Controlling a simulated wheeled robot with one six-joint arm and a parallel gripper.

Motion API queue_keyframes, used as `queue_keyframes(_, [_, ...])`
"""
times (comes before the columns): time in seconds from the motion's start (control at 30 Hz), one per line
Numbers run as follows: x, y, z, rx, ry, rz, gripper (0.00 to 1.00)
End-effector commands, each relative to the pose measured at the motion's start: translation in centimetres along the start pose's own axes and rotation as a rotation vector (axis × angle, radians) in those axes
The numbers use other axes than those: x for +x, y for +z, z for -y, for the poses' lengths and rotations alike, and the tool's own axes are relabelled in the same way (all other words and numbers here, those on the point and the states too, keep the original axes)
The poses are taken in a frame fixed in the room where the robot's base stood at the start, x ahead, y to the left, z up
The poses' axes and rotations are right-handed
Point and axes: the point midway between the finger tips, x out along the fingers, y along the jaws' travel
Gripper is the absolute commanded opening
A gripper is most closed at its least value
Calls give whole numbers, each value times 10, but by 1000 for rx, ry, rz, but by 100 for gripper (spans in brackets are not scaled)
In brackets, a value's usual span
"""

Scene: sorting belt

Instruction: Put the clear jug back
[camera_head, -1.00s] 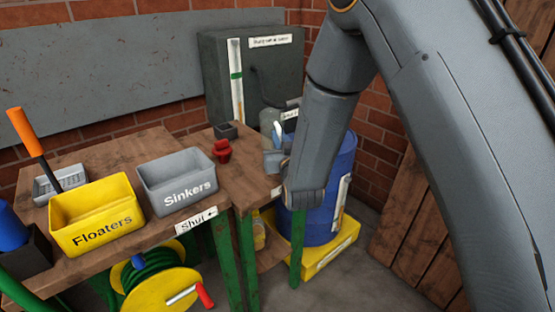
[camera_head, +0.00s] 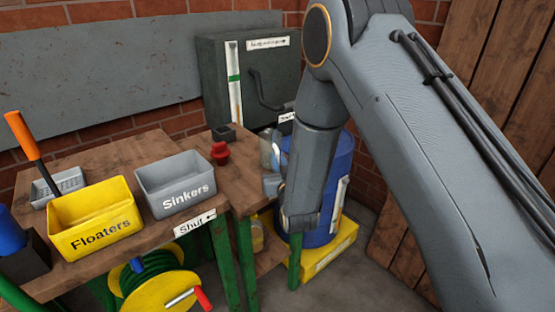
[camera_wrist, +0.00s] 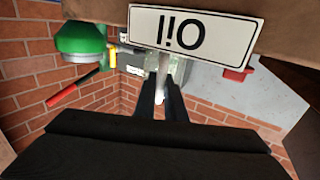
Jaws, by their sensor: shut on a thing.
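The clear jug (camera_head: 266,148) shows in the head view as a pale see-through shape at the right end of the wooden bench, beside the blue drum (camera_head: 335,178). My forearm covers part of it, so its base and contents cannot be made out. My gripper (camera_wrist: 163,100) shows in the wrist view as two dark fingers close together, shut on a pale, narrow part of the jug (camera_wrist: 163,68). In the head view the fingertips are mostly hidden behind my arm. Whether the jug touches a surface cannot be told.
An upside-down "Oil" sign (camera_wrist: 193,34) on a wooden edge is close above the fingers in the wrist view. A red knob-like object (camera_head: 220,153), grey Sinkers bin (camera_head: 172,203) and yellow Floaters bin (camera_head: 98,240) stand on the bench. A green cabinet (camera_head: 226,75) is behind.

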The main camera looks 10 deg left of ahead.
Motion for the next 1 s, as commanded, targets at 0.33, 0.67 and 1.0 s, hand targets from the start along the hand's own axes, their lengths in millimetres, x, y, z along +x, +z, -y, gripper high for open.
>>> queue_keyframes(0.33, [0,0,0,0,0,0,29])
queue_keyframes(0.67, [-24,-2,1,-1,-2,2,29])
queue_keyframes(1.0, [-92,-2,0,0,-1,2,29])
